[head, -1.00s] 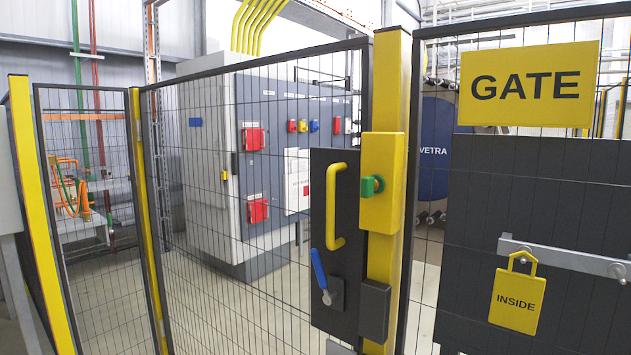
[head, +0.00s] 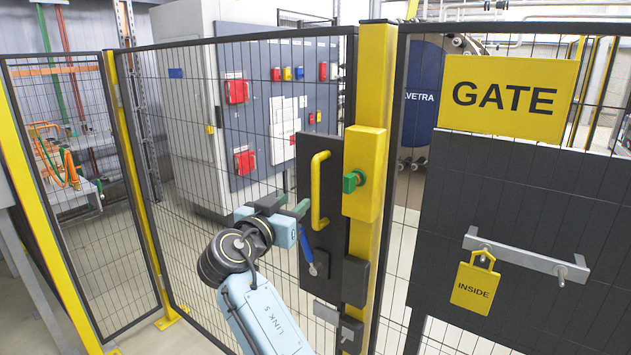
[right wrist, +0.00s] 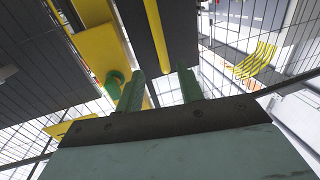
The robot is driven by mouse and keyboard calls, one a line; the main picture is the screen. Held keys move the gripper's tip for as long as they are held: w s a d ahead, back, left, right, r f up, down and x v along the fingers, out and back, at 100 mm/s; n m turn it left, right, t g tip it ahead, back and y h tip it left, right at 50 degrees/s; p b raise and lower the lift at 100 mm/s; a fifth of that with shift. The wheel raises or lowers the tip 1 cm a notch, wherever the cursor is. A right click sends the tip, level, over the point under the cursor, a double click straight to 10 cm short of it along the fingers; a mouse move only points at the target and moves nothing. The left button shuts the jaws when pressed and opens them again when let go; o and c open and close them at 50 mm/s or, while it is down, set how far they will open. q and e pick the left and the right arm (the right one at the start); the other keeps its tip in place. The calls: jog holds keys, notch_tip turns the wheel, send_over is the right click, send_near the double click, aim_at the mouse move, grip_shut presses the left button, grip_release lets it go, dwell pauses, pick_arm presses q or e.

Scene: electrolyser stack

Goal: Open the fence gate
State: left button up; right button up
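The mesh fence gate (head: 353,90) stands closed against a yellow post (head: 376,70). Its dark plate (head: 334,220) carries a yellow pull handle (head: 316,190) and a blue lever (head: 307,250) below it. A yellow lock box (head: 362,200) with a green knob (head: 353,181) sits on the post. My right gripper (head: 291,203) is just left of the handle, open and empty, with green fingers apart. In the right wrist view the gripper (right wrist: 161,73) points towards the handle (right wrist: 150,50), which shows beyond and between the fingers. My left gripper is out of view.
A yellow GATE sign (head: 510,97) and a yellow INSIDE tag (head: 473,288) hanging from a metal bar (head: 520,258) are on the fence at right. A grey electrical cabinet (head: 190,120) stands behind the mesh. The floor between fence and cabinet looks clear.

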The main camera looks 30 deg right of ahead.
aim_at(314, 186)
jog(key=p+x, duration=0.2)
jog(key=x, duration=0.9)
jog(key=shift+w+d+p, duration=0.1)
jog(key=shift+p, duration=0.25)
jog(key=shift+w+d+f, duration=0.1)
jog(key=shift+w+d, duration=0.25)
jog(key=shift+d, duration=0.2)
jog(key=shift+c, duration=0.5)
grip_shut()
